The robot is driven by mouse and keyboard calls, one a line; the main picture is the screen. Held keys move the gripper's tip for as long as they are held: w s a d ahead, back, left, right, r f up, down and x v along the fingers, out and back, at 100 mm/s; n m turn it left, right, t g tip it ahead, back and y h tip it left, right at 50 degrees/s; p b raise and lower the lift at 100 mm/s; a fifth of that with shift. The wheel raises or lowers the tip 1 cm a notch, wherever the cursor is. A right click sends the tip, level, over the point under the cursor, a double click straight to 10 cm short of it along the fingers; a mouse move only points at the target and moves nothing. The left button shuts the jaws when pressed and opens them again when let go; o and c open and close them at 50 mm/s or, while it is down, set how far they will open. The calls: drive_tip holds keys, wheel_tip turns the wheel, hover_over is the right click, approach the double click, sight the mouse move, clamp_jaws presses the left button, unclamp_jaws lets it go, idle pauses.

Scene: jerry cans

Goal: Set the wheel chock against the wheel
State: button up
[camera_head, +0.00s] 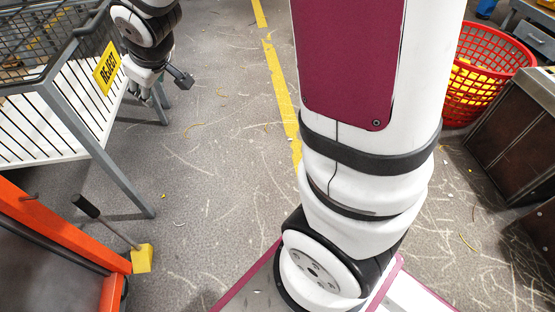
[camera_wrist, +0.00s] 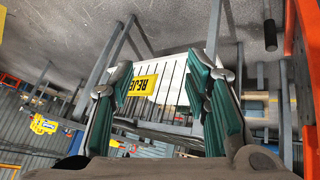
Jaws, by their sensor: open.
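The yellow wheel chock (camera_head: 142,258) sits on the floor at the lower left of the head view, beside the orange frame (camera_head: 60,228). A thin rod slants up and left from it to a black grip (camera_head: 86,206). A dark rounded part (camera_head: 124,288) shows low at the frame's edge and may be the wheel, mostly hidden. My gripper (camera_head: 142,94) is open and empty beside the wire basket stand, above and well apart from the chock. In the wrist view its teal fingers (camera_wrist: 160,88) are spread, and I cannot make out the chock.
The wire basket stand (camera_head: 103,150) with a yellow REJECT sign (camera_head: 107,68) stands close beside my gripper, its grey legs on the floor. A red basket (camera_head: 478,85) and dark boxes (camera_head: 510,135) stand at the right. Scratched floor with a yellow line (camera_head: 283,95) lies clear between.

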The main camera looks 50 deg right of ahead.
drive_tip(key=s+r+m+g, duration=0.2)
drive_tip(key=s+r+g, duration=0.1)
drive_tip(key=s, duration=1.6)
drive_tip(key=s+r+m+g, duration=0.2)
drive_tip(key=s+r+g, duration=0.1)
drive_tip(key=s, duration=1.6)
drive_tip(key=shift+a+r+m+g+y, duration=0.35)
drive_tip(key=shift+a+g, duration=0.1)
drive_tip(key=shift+g, duration=0.25)
